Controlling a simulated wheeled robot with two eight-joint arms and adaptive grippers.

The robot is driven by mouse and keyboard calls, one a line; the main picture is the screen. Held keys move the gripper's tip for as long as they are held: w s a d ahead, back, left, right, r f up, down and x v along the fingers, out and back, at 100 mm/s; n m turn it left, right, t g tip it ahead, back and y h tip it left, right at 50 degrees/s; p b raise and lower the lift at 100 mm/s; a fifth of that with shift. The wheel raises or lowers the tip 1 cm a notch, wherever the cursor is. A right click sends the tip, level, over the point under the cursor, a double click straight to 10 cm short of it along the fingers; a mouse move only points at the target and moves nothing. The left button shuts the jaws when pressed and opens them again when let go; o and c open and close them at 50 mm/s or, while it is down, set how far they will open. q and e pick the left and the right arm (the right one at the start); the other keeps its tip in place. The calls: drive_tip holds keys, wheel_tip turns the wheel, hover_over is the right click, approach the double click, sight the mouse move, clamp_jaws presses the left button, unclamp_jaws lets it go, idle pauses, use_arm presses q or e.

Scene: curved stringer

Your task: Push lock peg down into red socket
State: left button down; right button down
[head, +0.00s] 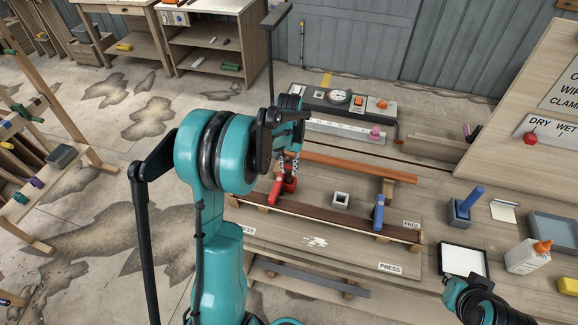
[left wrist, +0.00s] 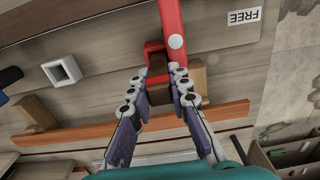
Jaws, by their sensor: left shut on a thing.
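My left gripper (head: 288,167) reaches down over the far-left part of the workbench fixture. Its two dotted fingers are shut on a small red part (left wrist: 158,73) in the left wrist view. Beside it is a red bracket-like piece (left wrist: 154,48), and a long red lever (left wrist: 173,28) with a pale round pivot. In the head view the red lever (head: 274,191) stands left of the red piece (head: 290,184) under the fingers. The fingers hide much of the held part, so I cannot tell how deep it sits.
A blue lever (head: 379,212) stands at the strip's right end. A blue peg stands in a block (head: 459,213) to the right, near a white-topped tray (head: 463,260) and a glue bottle (head: 525,257). A control box (head: 340,100) is behind.

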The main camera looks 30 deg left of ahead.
use_arm(q)
drive_tip(key=shift+f+b, duration=0.35)
drive_tip(key=shift+f, duration=0.2)
drive_tip(key=c, duration=1.3)
unclamp_jaws()
drive_tip(key=shift+c, duration=0.2)
drive_tip(key=shift+r, duration=0.1)
wheel_tip(320, 180, up, 12)
drive_tip(key=shift+f, duration=0.1)
